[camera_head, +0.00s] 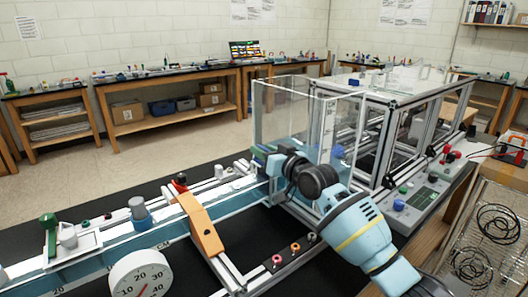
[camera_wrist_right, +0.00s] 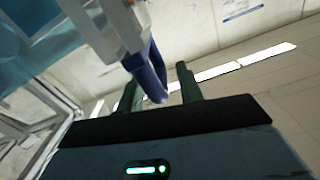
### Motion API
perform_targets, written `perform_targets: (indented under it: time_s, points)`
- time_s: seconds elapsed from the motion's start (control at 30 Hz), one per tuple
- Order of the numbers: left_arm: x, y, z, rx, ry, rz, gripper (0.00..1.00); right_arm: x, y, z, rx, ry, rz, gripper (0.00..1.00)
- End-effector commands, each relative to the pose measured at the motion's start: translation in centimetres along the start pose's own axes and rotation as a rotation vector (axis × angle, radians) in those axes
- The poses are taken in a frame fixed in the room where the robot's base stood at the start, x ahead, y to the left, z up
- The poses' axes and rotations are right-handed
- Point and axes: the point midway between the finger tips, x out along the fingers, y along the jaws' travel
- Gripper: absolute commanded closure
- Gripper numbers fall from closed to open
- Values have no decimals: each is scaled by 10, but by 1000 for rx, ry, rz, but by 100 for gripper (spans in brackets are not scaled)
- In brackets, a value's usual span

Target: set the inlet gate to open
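The inlet gate is not clearly told apart; a blue handle (camera_wrist_right: 152,75) on a pale grey bracket (camera_wrist_right: 112,28) shows in the right wrist view. My right gripper (camera_wrist_right: 160,88) has its two dark green fingers apart, with the handle's lower end between them in the picture. A gap shows toward the right finger; I cannot tell whether the left finger touches. In the head view my right gripper (camera_head: 263,154) is at the far end of the channel (camera_head: 165,213), by the clear tank (camera_head: 283,108). My wrist partly hides this spot. My left gripper is not in view.
An orange bridge (camera_head: 201,224) crosses the channel, with a grey-and-blue knob (camera_head: 139,213) nearer. A round dial (camera_head: 140,276) stands in front. An aluminium frame (camera_head: 385,125) and a control panel (camera_head: 417,200) stand right of the tank.

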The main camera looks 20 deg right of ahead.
Motion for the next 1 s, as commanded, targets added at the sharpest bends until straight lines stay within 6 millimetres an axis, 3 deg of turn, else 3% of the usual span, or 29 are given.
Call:
perform_targets:
  time_s: [0.33, 0.63, 0.87, 1.0]
  points:
    - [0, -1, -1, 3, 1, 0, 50, 3, -1, -1, 0, 2, -1, 64]
    - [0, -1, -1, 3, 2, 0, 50, 3, -1, -1, 0, 1, -1, 100]
    - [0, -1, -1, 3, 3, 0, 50, 3, -1, -1, 0, 1, -1, 100]
    - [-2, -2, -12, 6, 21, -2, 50, 3, -4, -17, -1, 6, -2, 100]
